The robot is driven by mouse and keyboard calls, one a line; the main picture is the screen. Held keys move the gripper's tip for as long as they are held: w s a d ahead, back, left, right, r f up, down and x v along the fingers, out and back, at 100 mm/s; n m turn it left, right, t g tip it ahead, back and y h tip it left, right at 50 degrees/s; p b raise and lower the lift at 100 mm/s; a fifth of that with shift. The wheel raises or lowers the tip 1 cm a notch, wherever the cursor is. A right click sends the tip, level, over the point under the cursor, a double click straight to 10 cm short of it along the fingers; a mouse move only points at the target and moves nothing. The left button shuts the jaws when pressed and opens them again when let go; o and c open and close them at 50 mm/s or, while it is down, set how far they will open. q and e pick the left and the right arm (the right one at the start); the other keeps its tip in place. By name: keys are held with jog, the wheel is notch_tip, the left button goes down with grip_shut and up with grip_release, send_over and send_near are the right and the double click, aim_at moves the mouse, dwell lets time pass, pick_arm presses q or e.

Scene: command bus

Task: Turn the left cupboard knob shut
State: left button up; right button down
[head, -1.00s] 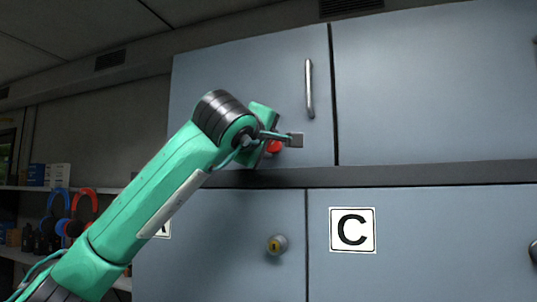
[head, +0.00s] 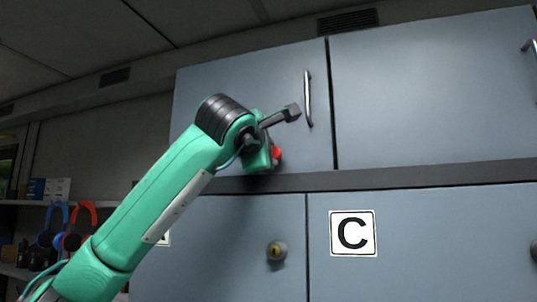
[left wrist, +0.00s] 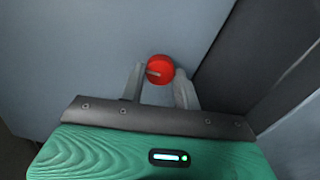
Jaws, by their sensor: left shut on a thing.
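The red knob (head: 277,153) is on the lower part of the upper left cupboard door (head: 235,85), mostly hidden behind my left gripper (head: 281,131) in the head view. In the left wrist view the round red knob (left wrist: 160,69), with a grey mark on its face, sits between the two grey fingers of my left gripper (left wrist: 158,84). The fingers are closed in on the knob from both sides. In the head view one finger points up and right, tilted. My right gripper is not in view.
A vertical silver handle (head: 308,98) is close to the right of my left gripper. A lower door has a round lock knob (head: 276,250), and the door beside it bears a C label (head: 352,233). Headphones (head: 76,226) hang at the left.

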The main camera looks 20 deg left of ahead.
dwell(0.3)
pick_arm(q)
jog(key=o, duration=1)
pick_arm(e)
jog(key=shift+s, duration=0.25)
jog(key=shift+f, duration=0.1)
pick_arm(q)
jog(key=shift+s, duration=0.3)
jog(key=s+b, duration=0.1)
jog(key=s, duration=0.3)
jog(key=s+b, duration=0.1)
jog(key=s, duration=0.3)
jog(key=s+b, duration=0.1)
jog(key=s, duration=0.4)
jog(key=shift+a, duration=0.25)
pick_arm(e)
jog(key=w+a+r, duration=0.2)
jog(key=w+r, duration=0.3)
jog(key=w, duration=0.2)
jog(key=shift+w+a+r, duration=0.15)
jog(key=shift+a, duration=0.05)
